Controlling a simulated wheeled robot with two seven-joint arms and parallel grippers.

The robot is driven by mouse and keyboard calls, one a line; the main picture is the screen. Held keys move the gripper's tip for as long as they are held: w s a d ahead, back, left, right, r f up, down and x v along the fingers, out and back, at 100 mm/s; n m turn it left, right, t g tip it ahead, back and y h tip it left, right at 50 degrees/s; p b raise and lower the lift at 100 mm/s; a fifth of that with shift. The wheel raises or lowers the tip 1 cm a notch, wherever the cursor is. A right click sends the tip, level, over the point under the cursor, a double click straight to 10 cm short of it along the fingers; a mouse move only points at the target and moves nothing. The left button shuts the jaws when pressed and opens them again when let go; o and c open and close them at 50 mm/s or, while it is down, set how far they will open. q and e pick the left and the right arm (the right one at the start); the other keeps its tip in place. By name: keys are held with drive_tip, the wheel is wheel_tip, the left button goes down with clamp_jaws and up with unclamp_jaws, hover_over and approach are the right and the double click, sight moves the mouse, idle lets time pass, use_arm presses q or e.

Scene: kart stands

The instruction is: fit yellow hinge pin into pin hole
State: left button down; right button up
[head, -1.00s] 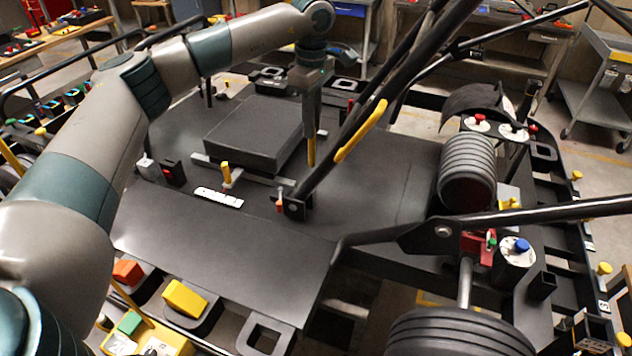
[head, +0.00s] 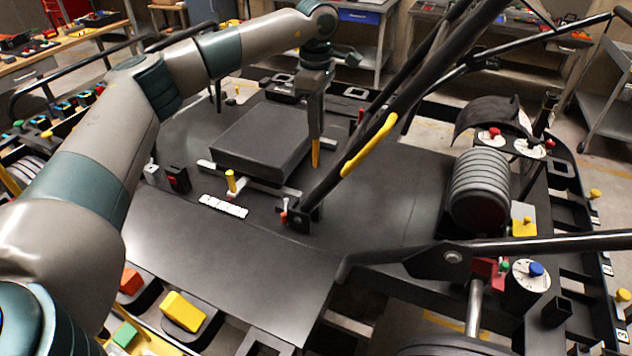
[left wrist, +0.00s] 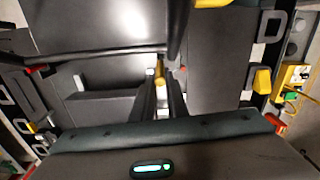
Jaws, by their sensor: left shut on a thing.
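The pin's yellow end sticks out below the fingers, above the dark deck beside the black block. In the left wrist view, the yellow pin (left wrist: 159,74) shows between the two dark fingers (left wrist: 160,98). Another yellow pin (head: 231,182) stands upright at the near side of the black block. I cannot make out the pin hole for certain; the pin's lower end looks clear of any part. My right gripper is not in view.
The black block (head: 262,140) lies left of the gripper. A diagonal bar with a yellow sleeve (head: 369,145) passes close on the right, down to a bracket (head: 305,215). A white label strip (head: 223,206) lies on the deck. The deck in front (head: 220,250) is clear.

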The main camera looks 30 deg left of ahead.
sight(316, 166)
use_arm(q)
wheel_tip(316, 166, down, 9)
drive_tip(key=b, duration=0.3)
drive_tip(key=shift+b, duration=0.3)
drive_tip(key=shift+f, duration=0.25)
drive_tip(key=shift+f, duration=0.15)
wheel_tip(316, 166, down, 4)
drive_tip(key=shift+f+b, duration=0.1)
drive_tip(key=shift+b, duration=1)
drive_tip(key=shift+f, duration=0.4)
